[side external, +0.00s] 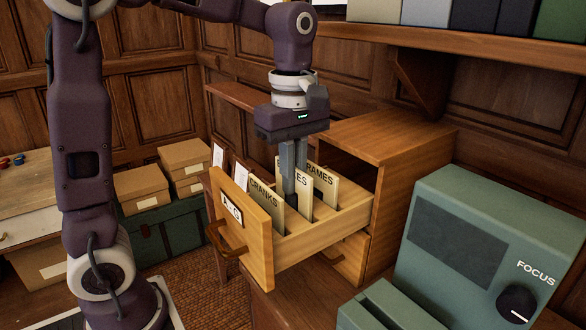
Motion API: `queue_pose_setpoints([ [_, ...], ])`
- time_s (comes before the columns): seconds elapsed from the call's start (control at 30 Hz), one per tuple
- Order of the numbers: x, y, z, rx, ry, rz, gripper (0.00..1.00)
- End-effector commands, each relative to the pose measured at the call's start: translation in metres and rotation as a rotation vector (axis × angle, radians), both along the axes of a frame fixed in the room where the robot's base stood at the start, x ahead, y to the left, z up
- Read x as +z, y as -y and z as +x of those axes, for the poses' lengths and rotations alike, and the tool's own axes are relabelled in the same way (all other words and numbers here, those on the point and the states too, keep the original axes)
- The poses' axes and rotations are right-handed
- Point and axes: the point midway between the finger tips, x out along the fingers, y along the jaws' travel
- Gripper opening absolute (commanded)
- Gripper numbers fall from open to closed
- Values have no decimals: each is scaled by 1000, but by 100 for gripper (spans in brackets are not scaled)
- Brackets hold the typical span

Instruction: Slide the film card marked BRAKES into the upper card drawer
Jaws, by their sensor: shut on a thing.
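The upper card drawer (258,247) is pulled open from its wooden cabinet, and its front label seems to read A–G. My gripper (289,192) points down into it, shut on a cream card (302,192).
A lower drawer (352,256) sits beneath. A green machine with a FOCUS knob (517,302) stands at right. White cards (218,157) stand upright left of the drawer. A shelf with binders (430,31) hangs above right. Boxes (142,186) stand at left.

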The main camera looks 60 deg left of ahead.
Motion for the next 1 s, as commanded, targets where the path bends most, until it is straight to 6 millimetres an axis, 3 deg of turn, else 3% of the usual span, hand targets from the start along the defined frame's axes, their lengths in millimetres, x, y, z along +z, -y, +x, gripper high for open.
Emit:
queue_pose_setpoints([
  [1.0, -15, 0, 0, 0, -1, 0, 0],
])
